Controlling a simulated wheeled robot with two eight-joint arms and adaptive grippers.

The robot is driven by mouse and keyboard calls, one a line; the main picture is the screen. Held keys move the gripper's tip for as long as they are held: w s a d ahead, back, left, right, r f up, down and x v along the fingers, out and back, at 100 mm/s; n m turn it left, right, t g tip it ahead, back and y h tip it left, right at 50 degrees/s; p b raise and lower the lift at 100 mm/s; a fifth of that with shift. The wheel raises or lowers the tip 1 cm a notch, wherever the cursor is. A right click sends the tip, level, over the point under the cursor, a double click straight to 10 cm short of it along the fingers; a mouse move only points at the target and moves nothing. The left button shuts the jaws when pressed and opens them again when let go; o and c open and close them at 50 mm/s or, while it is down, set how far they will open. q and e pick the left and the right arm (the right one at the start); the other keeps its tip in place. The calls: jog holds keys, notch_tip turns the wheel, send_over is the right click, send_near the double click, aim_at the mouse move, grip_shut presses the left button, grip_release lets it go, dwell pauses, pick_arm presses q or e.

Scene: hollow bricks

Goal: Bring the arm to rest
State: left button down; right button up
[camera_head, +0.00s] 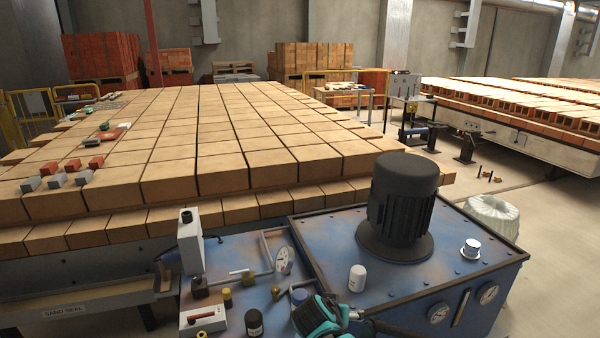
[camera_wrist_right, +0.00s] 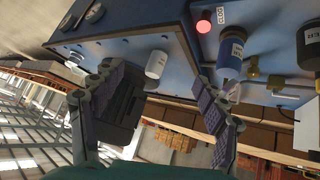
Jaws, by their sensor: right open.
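My right arm comes in at the bottom of the head view. Its teal and black gripper (camera_head: 322,314) is low over the front of the blue hydraulic unit (camera_head: 330,225); its fingertips are hard to make out there. In the right wrist view, the two dark padded fingers of my right gripper (camera_wrist_right: 160,85) stand wide apart with nothing held between them. My left gripper is not in view.
A black motor (camera_head: 402,200) stands on the unit.

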jog(key=s+d+r+n+y, duration=0.1)
jog(key=s+d+y, duration=0.1)
jog(key=s, duration=0.9)
jog(key=s+d+r+n+y, duration=0.1)
jog(key=s+d, duration=0.4)
jog(key=s, duration=0.5)
jog(key=shift+s+d+n+g+y, duration=0.15)
jog(key=shift+s+n+g+y, duration=0.2)
jog(key=shift+y, duration=0.25)
